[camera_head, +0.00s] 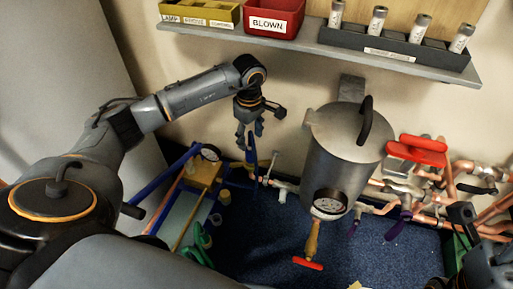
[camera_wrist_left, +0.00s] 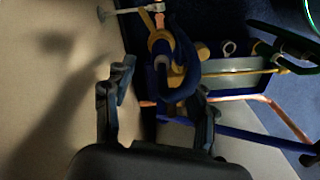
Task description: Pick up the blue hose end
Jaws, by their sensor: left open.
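The blue hose (camera_wrist_left: 188,72) shows in the left wrist view as a curved dark blue loop beside a yellow manifold fitting. In the head view a short blue length of hose (camera_head: 251,157) hangs just below my left gripper. My left gripper (camera_head: 249,141) points down near the wall, left of the metal tank. In the wrist view its two fingers (camera_wrist_left: 164,85) are spread, with the hose beyond and between them. I see no grip on the hose. My right arm shows only as dark parts at the lower right edge, and its finger state is unclear.
The grey tank (camera_head: 340,150) with a gauge stands right of my left gripper. Copper pipes with valves (camera_head: 410,190) run along the wall. A shelf (camera_head: 300,42) with bins is above. A blue-legged rack with a yellow block (camera_head: 204,174) stands below left. Blue carpet (camera_head: 270,235) lies below.

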